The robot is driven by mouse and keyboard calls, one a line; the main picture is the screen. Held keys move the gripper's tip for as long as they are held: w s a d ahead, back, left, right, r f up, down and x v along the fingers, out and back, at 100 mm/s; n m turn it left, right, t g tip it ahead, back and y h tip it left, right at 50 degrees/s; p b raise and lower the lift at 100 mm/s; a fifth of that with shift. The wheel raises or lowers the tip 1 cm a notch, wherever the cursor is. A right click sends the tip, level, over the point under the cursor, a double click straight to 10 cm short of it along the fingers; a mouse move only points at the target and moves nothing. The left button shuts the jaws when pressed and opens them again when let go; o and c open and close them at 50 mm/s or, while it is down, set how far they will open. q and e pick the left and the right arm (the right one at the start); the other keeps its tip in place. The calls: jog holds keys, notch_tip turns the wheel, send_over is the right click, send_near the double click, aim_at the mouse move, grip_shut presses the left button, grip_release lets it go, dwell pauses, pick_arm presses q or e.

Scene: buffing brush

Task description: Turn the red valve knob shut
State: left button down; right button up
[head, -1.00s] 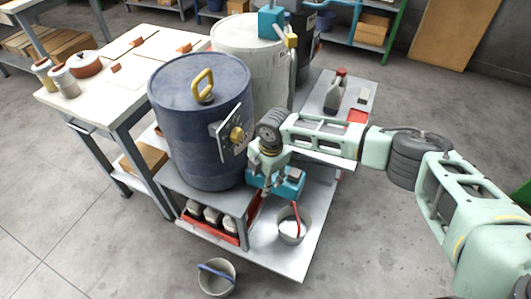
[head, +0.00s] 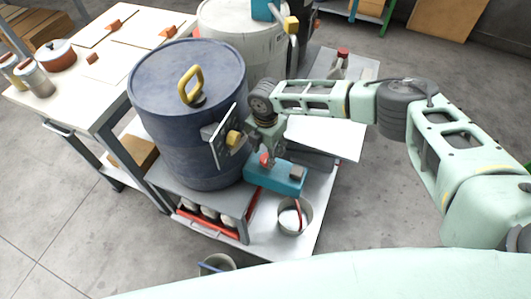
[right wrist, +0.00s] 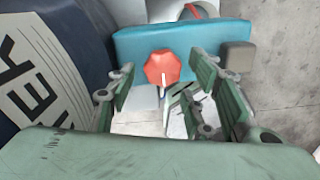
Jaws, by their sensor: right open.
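The red valve knob (head: 265,159) shows as a small red spot on the teal block (head: 285,180), low at the right side of the blue drum. In the right wrist view the red octagonal knob (right wrist: 163,67) is in plain sight against the teal block (right wrist: 210,40). My right gripper (head: 268,143) reaches down over it. In the right wrist view the fingers of my right gripper (right wrist: 165,88) are spread, one to each side of the knob, with visible gaps. Contact does not show. My left gripper is not in view.
A bucket (head: 293,222) sits below the block. A white drum (head: 245,40) stands behind. Floor at right is clear.

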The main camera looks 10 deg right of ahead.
jog(key=shift+f, duration=0.65)
jog(key=shift+w+f, duration=0.1)
jog(key=shift+f, duration=0.35)
jog(key=c, duration=0.8)
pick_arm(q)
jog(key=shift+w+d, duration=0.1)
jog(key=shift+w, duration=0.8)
pick_arm(e)
jog(key=shift+c, duration=1.4)
